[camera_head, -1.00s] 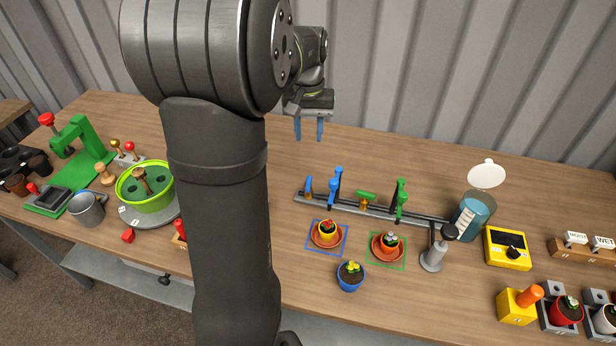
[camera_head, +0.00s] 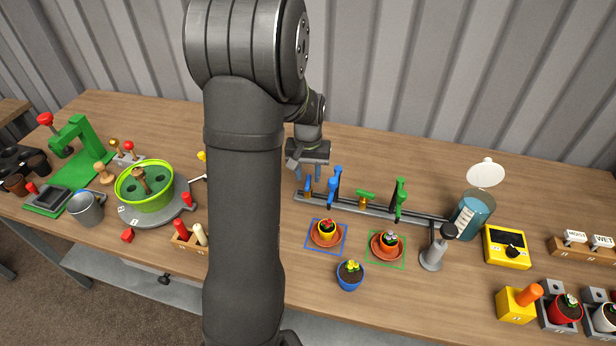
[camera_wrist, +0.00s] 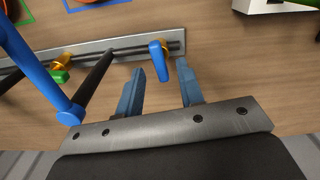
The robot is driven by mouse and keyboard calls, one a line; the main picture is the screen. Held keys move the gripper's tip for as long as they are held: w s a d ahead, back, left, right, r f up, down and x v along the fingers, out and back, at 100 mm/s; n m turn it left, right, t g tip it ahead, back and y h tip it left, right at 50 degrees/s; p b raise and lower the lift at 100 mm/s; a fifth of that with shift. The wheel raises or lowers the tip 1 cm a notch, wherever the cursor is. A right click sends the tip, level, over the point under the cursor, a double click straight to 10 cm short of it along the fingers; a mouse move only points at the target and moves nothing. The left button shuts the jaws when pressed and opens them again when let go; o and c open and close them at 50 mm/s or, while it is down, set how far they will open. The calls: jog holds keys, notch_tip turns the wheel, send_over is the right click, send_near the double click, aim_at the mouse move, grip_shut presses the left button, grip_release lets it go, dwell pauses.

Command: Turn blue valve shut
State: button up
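The blue valve handle (camera_head: 308,185) sits at the left end of the dark grey rail (camera_head: 413,215). In the wrist view the blue handle (camera_wrist: 158,58) lies across the rail, over a brass-coloured body. My gripper (camera_head: 308,179) is above and just behind that end of the rail, pointing down. In the wrist view my gripper (camera_wrist: 161,70) is open, with one blue-grey finger on each side of the handle's near end. Gaps show on both sides; I cannot tell how far the fingertips are above it.
A tall blue spout (camera_head: 335,187) stands close right of the blue handle. A green valve handle (camera_head: 365,194) and a green spout (camera_head: 401,198) follow along the rail. Potted flowers on saucers (camera_head: 326,232) stand in front. The table behind the rail is clear.

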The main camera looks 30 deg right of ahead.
jog(key=shift+f, duration=0.9)
jog(key=shift+c, duration=0.4)
grip_shut()
jog(key=shift+m, duration=0.7)
